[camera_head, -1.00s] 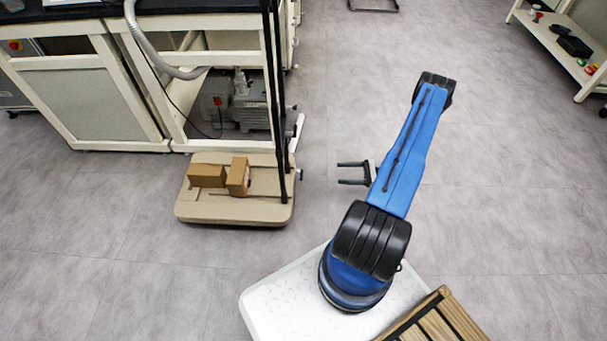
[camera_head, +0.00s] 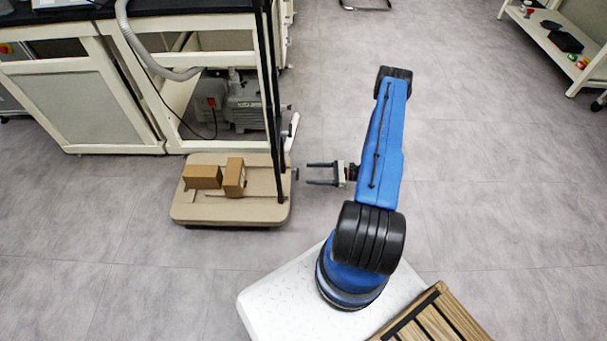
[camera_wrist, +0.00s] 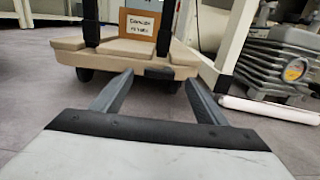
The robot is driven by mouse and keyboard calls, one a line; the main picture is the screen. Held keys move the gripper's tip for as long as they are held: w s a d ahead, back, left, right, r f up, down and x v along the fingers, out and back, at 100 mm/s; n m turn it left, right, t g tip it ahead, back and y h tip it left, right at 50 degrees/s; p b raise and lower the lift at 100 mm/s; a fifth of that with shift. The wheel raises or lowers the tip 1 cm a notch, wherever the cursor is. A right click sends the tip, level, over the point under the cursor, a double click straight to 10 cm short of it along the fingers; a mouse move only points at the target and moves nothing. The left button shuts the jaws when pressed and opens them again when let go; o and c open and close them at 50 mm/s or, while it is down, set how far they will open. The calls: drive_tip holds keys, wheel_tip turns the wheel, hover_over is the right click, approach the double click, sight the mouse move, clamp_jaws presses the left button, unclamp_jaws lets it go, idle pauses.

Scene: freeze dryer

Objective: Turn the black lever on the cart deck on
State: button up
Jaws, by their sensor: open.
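The beige cart deck (camera_head: 232,213) is left of my arm in the head view, and its edge (camera_wrist: 112,54) lies ahead in the wrist view. A small black piece (camera_wrist: 159,72) on that edge looks like the lever; it shows between my fingertips in the wrist view. In the head view a small dark tip (camera_head: 295,173) sticks out at the deck's right side. Whether the lever is on or off cannot be told. My gripper (camera_head: 309,174) is open and empty, pointing left at this tip with a small gap. Its two fingers (camera_wrist: 159,78) are spread wide.
Cardboard boxes (camera_head: 203,177) lie on the deck, and dark upright posts (camera_head: 273,100) rise at its right side. A bench with a pump (camera_head: 245,105) stands behind. A shelf (camera_head: 548,38) is far right. The floor (camera_head: 480,150) right of my arm is clear.

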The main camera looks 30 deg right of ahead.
drive_tip(key=shift+x, duration=2.35)
drive_tip(key=shift+c, duration=0.3)
drive_tip(key=c, duration=1)
